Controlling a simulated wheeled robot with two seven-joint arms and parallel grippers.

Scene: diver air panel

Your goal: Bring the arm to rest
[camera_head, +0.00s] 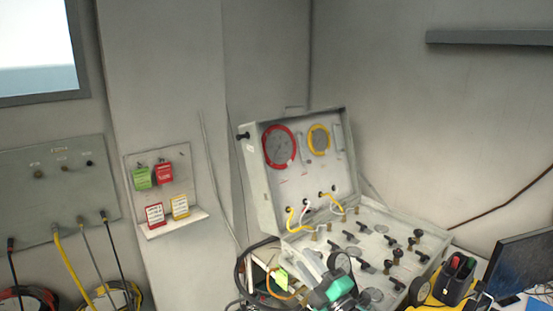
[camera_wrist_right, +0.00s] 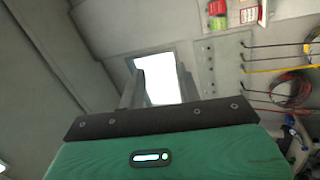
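My right gripper (camera_head: 312,268) is low in the head view, a teal body with grey fingers, in front of the open air panel case (camera_head: 262,215). In the right wrist view the two grey fingers of my right gripper (camera_wrist_right: 158,80) stand apart, with a bright screen showing through the gap. Nothing is seen between them. My left gripper is not in view.
The case holds gauges, yellow and white hoses and several valves. A wall board (camera_head: 160,185) carries green and red padlocks and tags. A hose panel (camera_head: 60,190) is at left. A black and yellow radio-like box (camera_head: 455,280) and a monitor (camera_head: 522,265) stand at right.

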